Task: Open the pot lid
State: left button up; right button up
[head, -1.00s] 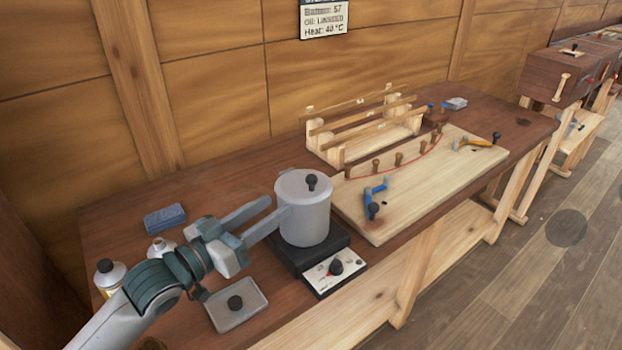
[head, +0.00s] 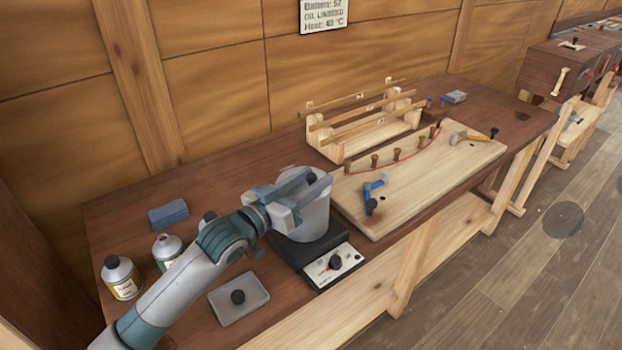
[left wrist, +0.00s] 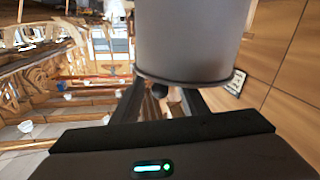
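The grey pot (head: 314,221) stands upright on a dark hotplate (head: 322,246). Its lid (left wrist: 185,82) is on it; the rim sits against the pot in the left wrist view, where the pot (left wrist: 190,35) appears upside down. The lid's black knob (head: 311,178) is partly hidden by my left gripper (head: 308,183), which reaches over the lid from the left. In the left wrist view the knob (left wrist: 173,94) lies between the two spread fingers, with gaps at its sides. The left gripper is open. My right gripper is in no view.
Two bottles (head: 121,278) (head: 167,251), a blue block (head: 168,215) and a shallow tray (head: 239,300) stand left of the pot. The hotplate's dial panel (head: 335,266) faces front. A board with pegs and tools (head: 420,185) and a wooden rack (head: 365,130) lie to the right.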

pick_arm(q)
grip_shut()
jog(key=shift+r, duration=0.15)
